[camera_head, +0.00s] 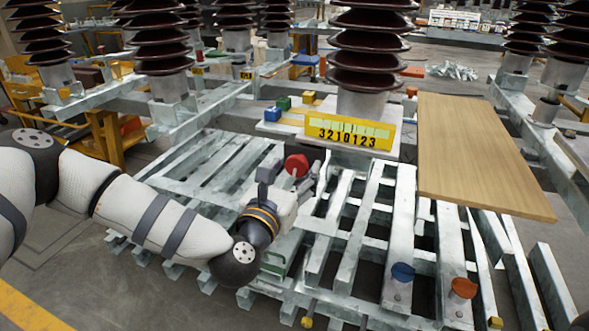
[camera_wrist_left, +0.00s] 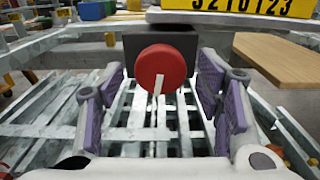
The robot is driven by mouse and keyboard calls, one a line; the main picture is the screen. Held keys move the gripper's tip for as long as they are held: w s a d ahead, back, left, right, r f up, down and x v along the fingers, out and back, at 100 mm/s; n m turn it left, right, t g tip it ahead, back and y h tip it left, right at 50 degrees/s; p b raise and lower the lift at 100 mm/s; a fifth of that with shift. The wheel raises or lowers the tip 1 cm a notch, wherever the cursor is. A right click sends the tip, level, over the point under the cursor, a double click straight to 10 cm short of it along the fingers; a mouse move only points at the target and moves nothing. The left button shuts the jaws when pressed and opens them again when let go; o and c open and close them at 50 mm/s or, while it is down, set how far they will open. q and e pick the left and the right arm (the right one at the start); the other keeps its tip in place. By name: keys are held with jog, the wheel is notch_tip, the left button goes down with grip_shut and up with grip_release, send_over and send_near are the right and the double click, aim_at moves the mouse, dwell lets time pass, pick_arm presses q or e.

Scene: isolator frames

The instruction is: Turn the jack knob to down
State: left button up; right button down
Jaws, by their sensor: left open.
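The red round jack knob (camera_head: 296,164) sits in front of the yellow number plate in the head view. In the left wrist view the knob (camera_wrist_left: 161,68) faces me on a dark box (camera_wrist_left: 188,43), with a white pointer (camera_wrist_left: 157,85) running from its middle downward, slightly left. My left gripper (camera_head: 303,180) is open and empty, close to the knob. In the wrist view its purple-padded fingers (camera_wrist_left: 160,82) stand on either side of the knob, with gaps at both sides. I see no contact. My right gripper is not in view.
Above the knob is a yellow plate (camera_head: 346,134) reading 3210123. Slatted grey metal frames (camera_head: 345,225) lie below. A wooden board (camera_head: 475,150) lies to the right. A blue knob (camera_head: 402,272) and an orange-red knob (camera_head: 463,288) stand at the front right. Tall brown insulators (camera_head: 368,48) rise behind.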

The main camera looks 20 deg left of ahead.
pick_arm(q)
jog(key=shift+w, duration=0.4)
jog(key=c, duration=1.2)
jog(key=shift+o, duration=0.2)
